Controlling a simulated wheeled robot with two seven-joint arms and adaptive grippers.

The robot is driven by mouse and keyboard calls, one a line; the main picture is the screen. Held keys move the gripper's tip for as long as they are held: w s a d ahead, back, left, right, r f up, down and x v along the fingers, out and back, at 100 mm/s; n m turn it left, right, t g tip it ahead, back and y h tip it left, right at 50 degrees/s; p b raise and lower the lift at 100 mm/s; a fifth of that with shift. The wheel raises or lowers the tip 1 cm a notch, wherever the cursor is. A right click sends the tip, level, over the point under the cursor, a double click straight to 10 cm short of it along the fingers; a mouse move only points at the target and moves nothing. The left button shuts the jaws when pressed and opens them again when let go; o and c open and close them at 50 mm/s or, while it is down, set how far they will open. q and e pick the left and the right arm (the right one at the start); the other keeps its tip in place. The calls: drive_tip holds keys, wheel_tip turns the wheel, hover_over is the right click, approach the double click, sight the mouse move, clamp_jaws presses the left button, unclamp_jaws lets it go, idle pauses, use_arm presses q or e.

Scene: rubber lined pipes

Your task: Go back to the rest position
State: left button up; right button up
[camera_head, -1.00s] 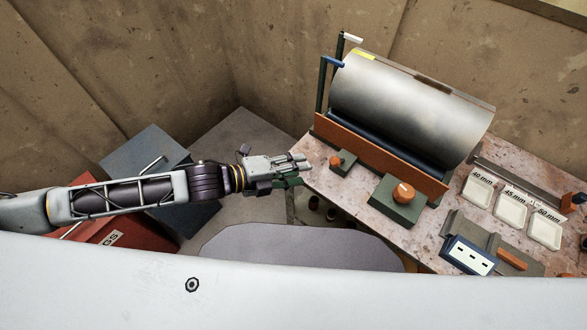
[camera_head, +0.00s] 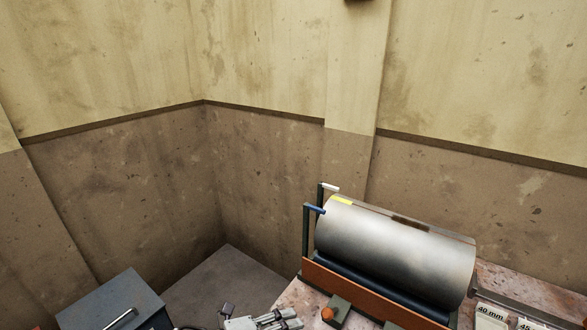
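My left gripper (camera_head: 275,320) shows only in part at the bottom edge of the head view, left of the workbench. Its fingers are small and partly cut off, so I cannot tell whether it is open or shut. Nothing can be made out in it. My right gripper is not in view.
A large metal pipe (camera_head: 400,245) lies on an orange-fronted stand on the workbench (camera_head: 540,290), with a control box with an orange knob (camera_head: 335,312) in front. A grey-blue box (camera_head: 112,300) stands at the lower left. Bare floor (camera_head: 215,285) lies between, with walls behind.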

use_arm(q)
drive_tip(key=w+d+r+n+t+y, duration=0.2)
drive_tip(key=d+n, duration=0.2)
drive_tip(key=n, duration=0.2)
drive_tip(key=w+a+f+n+y, duration=0.2)
drive_tip(key=a+n+y, duration=0.3)
drive_tip(key=n, duration=0.4)
drive_tip(key=s+a+f+n+g+y, duration=0.25)
drive_tip(key=s+a+f+n, duration=0.3)
drive_tip(key=a, duration=0.45)
drive_tip(key=s+a+f+n+g+y, duration=0.25)
drive_tip(key=s+a+f+n, duration=0.25)
drive_tip(key=a+f+n, duration=0.3)
wheel_tip(320, 180, down, 32)
drive_tip(key=s+a+m+g, duration=0.1)
drive_tip(key=s+a+m, duration=0.1)
drive_tip(key=s, duration=0.1)
drive_tip(key=s+a+f, duration=0.2)
drive_tip(key=s+f, duration=0.7)
drive_tip(key=s, duration=0.2)
drive_tip(key=s+a+f+g, duration=0.1)
drive_tip(key=s+a+f, duration=0.1)
drive_tip(key=s+f, duration=0.8)
drive_tip(key=shift+s+a+f, duration=0.3)
drive_tip(key=shift+s, duration=0.05)
